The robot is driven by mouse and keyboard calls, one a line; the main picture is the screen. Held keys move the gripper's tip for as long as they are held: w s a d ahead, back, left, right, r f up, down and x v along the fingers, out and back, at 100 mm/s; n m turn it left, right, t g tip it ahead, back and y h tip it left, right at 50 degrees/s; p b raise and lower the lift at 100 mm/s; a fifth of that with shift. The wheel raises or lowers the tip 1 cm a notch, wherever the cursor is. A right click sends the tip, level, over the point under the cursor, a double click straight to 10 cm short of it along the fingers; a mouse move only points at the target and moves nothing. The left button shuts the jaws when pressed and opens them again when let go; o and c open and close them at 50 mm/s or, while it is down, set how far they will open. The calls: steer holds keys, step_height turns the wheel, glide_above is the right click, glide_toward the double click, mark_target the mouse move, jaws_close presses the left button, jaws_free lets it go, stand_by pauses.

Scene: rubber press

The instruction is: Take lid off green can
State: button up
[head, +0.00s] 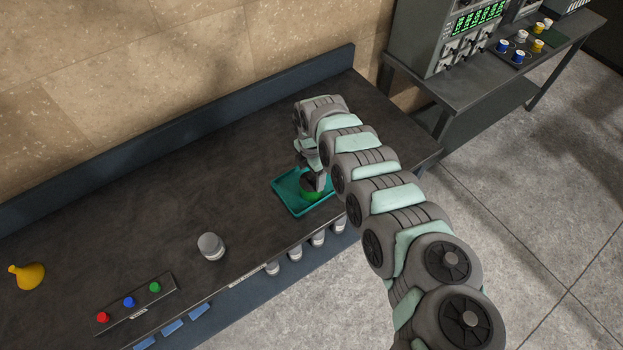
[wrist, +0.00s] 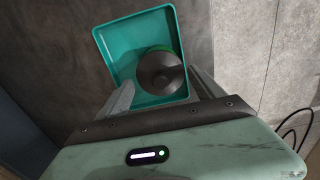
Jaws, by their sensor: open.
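The green can (head: 311,196) stands in a teal tray (head: 284,197) on the dark bench, partly hidden by my arm in the head view. In the wrist view its dark round lid (wrist: 160,72) faces the camera, and a thin green rim (wrist: 177,49) shows behind it. The teal tray (wrist: 112,42) also shows there. My gripper (wrist: 163,88) is open, with one finger on each side of the lid. I cannot tell whether the fingers touch it. In the head view my gripper (head: 318,180) is at the can, mostly hidden by my arm.
A grey can (head: 211,246) stands on the bench left of the tray. Red, blue and green buttons (head: 129,301) and a yellow funnel-like object (head: 27,276) are further left. The bench (head: 150,210) between is clear.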

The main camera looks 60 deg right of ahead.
steer(key=shift+s+f, duration=0.1)
steer(key=shift+f, duration=0.35)
steer(key=shift+c, duration=0.4)
steer(key=c, duration=1)
jaws_close()
